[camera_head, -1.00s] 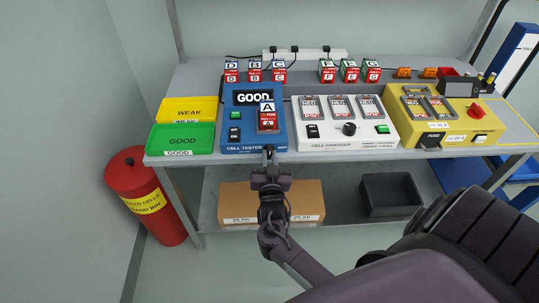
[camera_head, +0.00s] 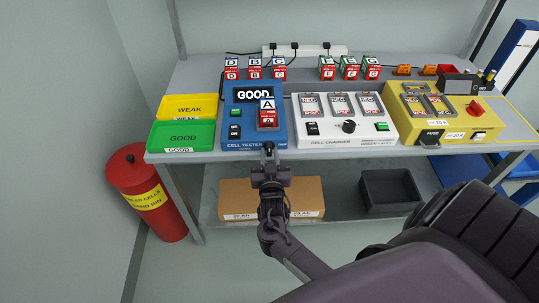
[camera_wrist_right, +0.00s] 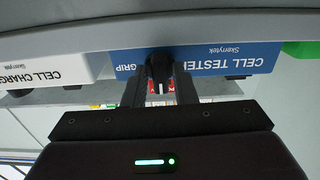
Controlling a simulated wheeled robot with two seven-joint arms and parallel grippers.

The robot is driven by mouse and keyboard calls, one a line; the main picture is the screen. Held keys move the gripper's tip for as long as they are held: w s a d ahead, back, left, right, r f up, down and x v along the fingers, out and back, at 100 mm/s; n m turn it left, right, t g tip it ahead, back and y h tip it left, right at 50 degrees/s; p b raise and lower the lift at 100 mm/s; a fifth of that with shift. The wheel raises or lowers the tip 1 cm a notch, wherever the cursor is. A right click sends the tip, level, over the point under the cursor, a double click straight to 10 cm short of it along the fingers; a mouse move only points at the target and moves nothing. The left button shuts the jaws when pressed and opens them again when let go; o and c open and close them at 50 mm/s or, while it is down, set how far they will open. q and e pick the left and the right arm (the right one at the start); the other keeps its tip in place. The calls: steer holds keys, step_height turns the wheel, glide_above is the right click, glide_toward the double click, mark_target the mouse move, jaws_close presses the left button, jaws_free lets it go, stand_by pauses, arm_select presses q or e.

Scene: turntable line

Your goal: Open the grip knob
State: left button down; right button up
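The blue cell tester (camera_head: 228,135) stands on the bench with GOOD on its screen and a cell marked A (camera_head: 267,113) in its slot. The grip knob (camera_wrist_right: 159,67) is a dark round knob at the tester's front face, beside the word GRIP in the right wrist view. My right gripper (camera_head: 268,149) is at the tester's front edge. In the right wrist view its two fingers (camera_wrist_right: 160,82) stand one on each side of the knob and look closed against it. In the head view the gripper hides most of the knob. My left gripper is not in view.
A white cell charger (camera_head: 345,141) stands to the right, then a yellow device (camera_head: 460,137). Green GOOD (camera_head: 183,136) and yellow WEAK (camera_head: 190,108) trays are left. A red bin (camera_head: 150,200) stands on the floor. A cardboard box (camera_head: 305,195) sits on the lower shelf.

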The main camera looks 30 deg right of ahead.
steer(key=shift+s, duration=0.1)
steer(key=b+v, duration=0.1)
steer(key=v, duration=0.6)
steer(key=shift+s+a, duration=0.2)
steer(key=shift+s, duration=0.1)
steer(key=s+a+f+n+g+y, duration=0.2)
steer(key=s+f, duration=0.1)
steer(key=f, duration=0.6)
steer(key=s+a+f+n+g+y, duration=0.2)
steer(key=s+f+y, duration=0.1)
steer(key=f, duration=0.6)
steer(key=s+a+f+n+g+y, duration=0.15)
steer(key=s+f, duration=0.25)
steer(key=f, duration=0.5)
steer(key=s+f+n+g+y, duration=0.1)
steer(key=s+f+g, duration=0.2)
steer(key=s+f, duration=0.2)
steer(key=s+f+n+g+y, duration=0.1)
steer(key=s+f, duration=0.4)
steer(key=s, duration=0.7)
steer(key=s+f+n+g+y, duration=0.1)
steer(key=s+f+g, duration=0.3)
steer(key=s, duration=0.5)
steer(key=shift+s+a+f+g, duration=0.2)
steer(key=shift+f+g, duration=0.15)
steer(key=shift+f, duration=0.6)
